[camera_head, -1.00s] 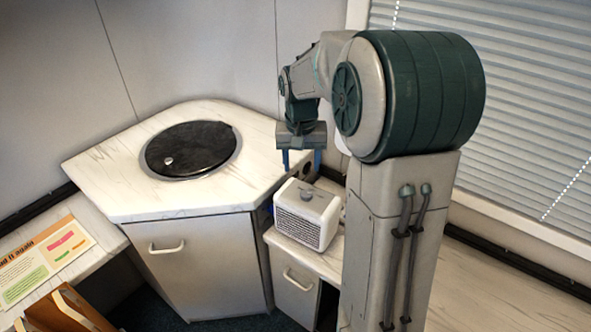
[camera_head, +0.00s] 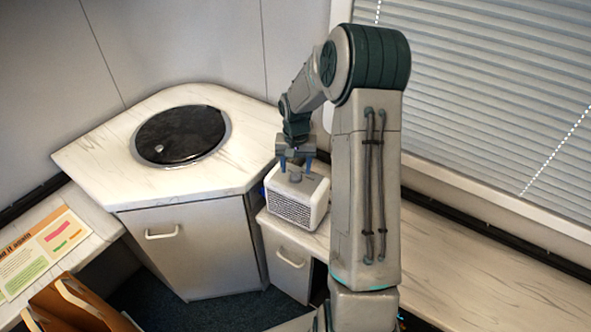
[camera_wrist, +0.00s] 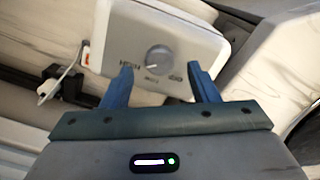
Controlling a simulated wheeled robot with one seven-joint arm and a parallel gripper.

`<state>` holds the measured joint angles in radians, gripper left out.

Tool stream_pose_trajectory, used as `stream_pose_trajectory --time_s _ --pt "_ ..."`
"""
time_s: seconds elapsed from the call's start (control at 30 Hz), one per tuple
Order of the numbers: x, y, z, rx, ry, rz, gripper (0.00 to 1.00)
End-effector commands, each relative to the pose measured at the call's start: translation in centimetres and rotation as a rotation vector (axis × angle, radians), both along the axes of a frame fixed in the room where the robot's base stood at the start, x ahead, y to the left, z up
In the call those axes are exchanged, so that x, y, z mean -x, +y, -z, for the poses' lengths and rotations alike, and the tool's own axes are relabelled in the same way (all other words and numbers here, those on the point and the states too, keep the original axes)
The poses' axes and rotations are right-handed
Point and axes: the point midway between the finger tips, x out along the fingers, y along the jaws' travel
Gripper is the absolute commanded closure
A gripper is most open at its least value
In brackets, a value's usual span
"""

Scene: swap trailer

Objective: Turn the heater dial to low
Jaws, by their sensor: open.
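The heater (camera_head: 297,203) is a small white box with a dark front grille, standing on the low counter. Its round grey dial (camera_head: 295,174) is on top. In the wrist view the heater (camera_wrist: 190,32) shows its top panel, with the dial (camera_wrist: 159,58) and dark lettering around it; one mark looks like HIGH, the others are hard to read. My gripper (camera_head: 297,166) is above the heater with its blue fingers pointing down. In the wrist view my gripper (camera_wrist: 160,84) is open and empty, its fingertips spread to either side just short of the dial, apart from it.
A corner counter (camera_head: 85,155) with a round black lid (camera_head: 180,135) stands left of the heater. A white plug and cord (camera_wrist: 50,88) lie beside the heater. The counter to the right (camera_head: 480,270) is clear. Window blinds (camera_head: 490,90) are behind my arm.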

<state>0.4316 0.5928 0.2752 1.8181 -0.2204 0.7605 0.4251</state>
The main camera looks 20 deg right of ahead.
Motion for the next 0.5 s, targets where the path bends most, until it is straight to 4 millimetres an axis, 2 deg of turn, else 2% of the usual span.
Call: stream_pose_trajectory --time_s 0.2,0.5 --pt "0.0 0.0 2.3 0.000 0.000 0.000 0.46" --pt "0.0 0.0 2.8 0.000 -0.001 0.000 0.46"
